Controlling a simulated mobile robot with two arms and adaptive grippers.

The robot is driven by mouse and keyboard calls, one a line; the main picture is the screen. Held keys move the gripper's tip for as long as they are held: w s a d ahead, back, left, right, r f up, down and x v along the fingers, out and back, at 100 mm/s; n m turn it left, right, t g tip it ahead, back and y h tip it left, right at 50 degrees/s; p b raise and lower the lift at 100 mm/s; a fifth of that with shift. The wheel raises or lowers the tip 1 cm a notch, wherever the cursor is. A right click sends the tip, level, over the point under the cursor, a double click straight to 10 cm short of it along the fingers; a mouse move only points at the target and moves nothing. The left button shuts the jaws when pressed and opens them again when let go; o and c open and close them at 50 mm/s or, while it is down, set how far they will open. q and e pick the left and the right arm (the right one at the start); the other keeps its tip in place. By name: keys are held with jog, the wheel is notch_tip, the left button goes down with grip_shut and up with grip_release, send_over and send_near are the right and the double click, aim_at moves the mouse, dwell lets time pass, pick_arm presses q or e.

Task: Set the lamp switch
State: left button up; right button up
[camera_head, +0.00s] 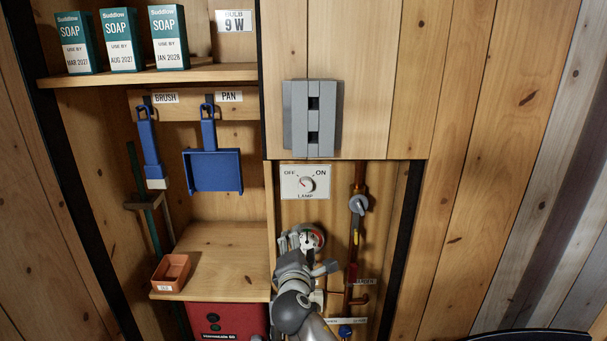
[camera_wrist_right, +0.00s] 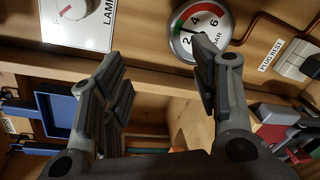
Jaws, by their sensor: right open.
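The lamp switch (camera_head: 306,182) is a white plate marked OFF at left, ON at right and LAMP below, with a round grey knob in its middle. A red mark on the knob points up and left, toward OFF. In the right wrist view the plate (camera_wrist_right: 90,32) is at the upper left, partly cut off, with the knob (camera_wrist_right: 72,8) at the top edge. My right gripper (camera_head: 293,238) is below the plate, in front of the pressure gauge, apart from the switch. Its fingers (camera_wrist_right: 162,75) are spread and empty. My left gripper is out of view.
The round pressure gauge (camera_head: 313,237) is just behind my right gripper. A pipe with a grey valve handle (camera_head: 358,204) runs at right. A grey block (camera_head: 312,118) sits above the plate. A blue dustpan (camera_head: 213,171) hangs at left above a shelf with an orange tray (camera_head: 171,273).

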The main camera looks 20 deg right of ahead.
jog(key=t+h, duration=0.1)
send_near(304, 188)
jog(key=s, duration=0.2)
pick_arm(q)
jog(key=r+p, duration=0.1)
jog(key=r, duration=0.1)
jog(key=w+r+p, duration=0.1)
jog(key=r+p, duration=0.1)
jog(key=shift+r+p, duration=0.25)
jog(key=shift+p, duration=0.05)
pick_arm(e)
jog(key=x, duration=1)
jog(key=shift+w+a, duration=0.2)
jog(key=shift+w, duration=0.25)
jog(key=c, duration=1)
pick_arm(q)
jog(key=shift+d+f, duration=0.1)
pick_arm(e)
jog(key=shift+c, duration=0.2)
